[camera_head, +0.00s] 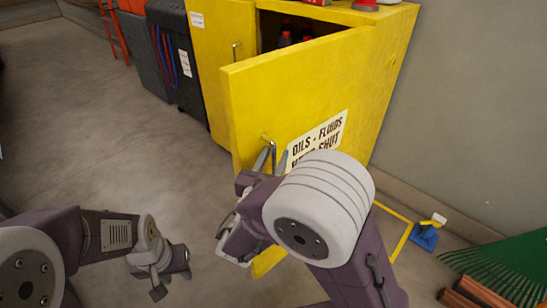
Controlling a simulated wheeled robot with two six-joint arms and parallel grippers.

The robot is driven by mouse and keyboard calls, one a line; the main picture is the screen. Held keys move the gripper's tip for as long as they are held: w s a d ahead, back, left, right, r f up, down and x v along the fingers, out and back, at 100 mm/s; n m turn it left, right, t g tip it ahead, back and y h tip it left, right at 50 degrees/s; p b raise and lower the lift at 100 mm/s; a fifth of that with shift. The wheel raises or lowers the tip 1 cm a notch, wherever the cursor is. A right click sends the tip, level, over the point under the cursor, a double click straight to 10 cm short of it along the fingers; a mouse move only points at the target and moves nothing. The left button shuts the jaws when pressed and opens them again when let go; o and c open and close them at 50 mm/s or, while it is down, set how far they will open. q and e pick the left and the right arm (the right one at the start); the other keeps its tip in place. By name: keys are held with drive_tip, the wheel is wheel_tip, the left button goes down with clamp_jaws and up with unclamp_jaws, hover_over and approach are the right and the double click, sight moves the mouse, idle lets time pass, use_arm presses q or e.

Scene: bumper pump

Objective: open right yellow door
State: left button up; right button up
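The right yellow door (305,85) of the yellow cabinet stands ajar, swung out toward me, with dark space and red-topped bottles (285,38) behind it. It carries a metal handle (268,138) and a white "OILS - FLUIDS" sign (320,138), partly covered by my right arm. My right gripper (273,160) is at this handle, its fingers apart on either side of the bar. Whether they touch it is unclear. My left gripper (172,284) is low at the left, away from the cabinet, fingers apart and empty.
The left yellow door (222,60) looks closed and has its own handle (236,48). Dark bins (175,60) stand left of the cabinet. A blue dustpan (425,236) and a green rake (505,270) lie at lower right. The floor (90,130) at left is clear.

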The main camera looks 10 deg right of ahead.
drive_tip(key=shift+s+a+f, duration=0.1)
drive_tip(key=shift+a, duration=0.05)
idle(0.3)
use_arm(q)
drive_tip(key=shift+r+p, duration=0.7)
use_arm(e)
drive_tip(key=v, duration=0.9)
